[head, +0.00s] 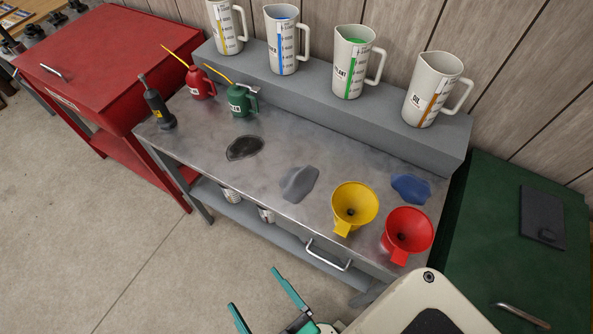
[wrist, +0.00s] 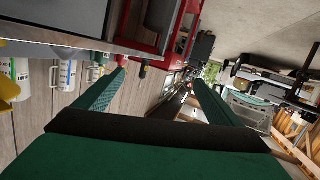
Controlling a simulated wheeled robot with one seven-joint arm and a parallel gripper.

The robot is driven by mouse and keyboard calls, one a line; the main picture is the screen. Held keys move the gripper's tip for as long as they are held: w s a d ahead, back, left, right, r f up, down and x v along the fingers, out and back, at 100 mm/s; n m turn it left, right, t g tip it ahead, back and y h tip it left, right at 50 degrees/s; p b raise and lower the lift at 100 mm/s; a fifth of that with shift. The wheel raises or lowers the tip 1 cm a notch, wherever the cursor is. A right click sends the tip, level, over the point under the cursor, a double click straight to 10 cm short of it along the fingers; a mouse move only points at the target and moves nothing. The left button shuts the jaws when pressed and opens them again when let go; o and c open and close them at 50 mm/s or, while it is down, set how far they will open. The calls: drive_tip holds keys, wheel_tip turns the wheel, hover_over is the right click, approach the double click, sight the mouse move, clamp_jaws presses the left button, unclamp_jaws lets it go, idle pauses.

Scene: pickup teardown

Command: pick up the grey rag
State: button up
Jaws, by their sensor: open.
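The grey rag (head: 299,184) lies crumpled and flat near the middle of the grey metal workbench (head: 220,185) in the head view. The yellow funnel is to its right and a dark, blackish rag (head: 244,148) to its left. My gripper (head: 258,290) is at the bottom of the head view, in front of the bench and apart from the rag. Its two green fingers are spread with nothing between them. In the wrist view the open fingers (wrist: 158,75) point away across the room, and I cannot make out the grey rag there.
A yellow funnel (head: 354,206), a red funnel (head: 408,232) and a blue rag (head: 411,188) lie right of the rag. Oil cans (head: 241,100) stand at the left. Several measuring jugs (head: 352,62) line the raised back shelf. A drawer handle (head: 328,256) juts from the bench front.

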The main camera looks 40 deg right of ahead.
drive_tip(key=w+d+r+n+t+h, duration=0.25)
drive_tip(key=w+d+r, duration=0.35)
drive_tip(key=w+d, duration=0.3)
drive_tip(key=w+d+r+n+t+h, duration=0.1)
drive_tip(key=w+d+r+h, duration=0.3)
drive_tip(key=w+d+r, duration=0.5)
drive_tip(key=w+d+r+m+g+h, duration=0.1)
drive_tip(key=w+d+r+m+h, duration=0.2)
drive_tip(key=w+d+r+h, duration=0.4)
drive_tip(key=s+d+r+m+g+h, duration=0.3)
drive_tip(key=s+d+r+m+g, duration=0.3)
drive_tip(key=d+g, duration=0.25)
drive_tip(key=s+d+r+m+g+h, duration=0.35)
drive_tip(key=d+r+m+g, duration=0.35)
drive_tip(key=d, duration=0.3)
drive_tip(key=m+g+y, duration=0.2)
drive_tip(key=m+y, duration=0.2)
drive_tip(key=y, duration=1.4)
approach(298, 174)
drive_tip(key=shift+d+f+n, duration=0.15)
drive_tip(key=shift+d+n, duration=0.1)
drive_tip(key=shift+d, duration=0.15)
drive_tip(key=f, duration=0.4)
drive_tip(key=shift+w+d+f, duration=0.15)
drive_tip(key=shift+d+f, duration=0.25)
drive_tip(key=shift+w+d+f, duration=0.1)
drive_tip(key=shift+f, duration=1.25)
drive_tip(key=shift+w+d+f, duration=0.1)
drive_tip(key=shift+f, duration=1.2)
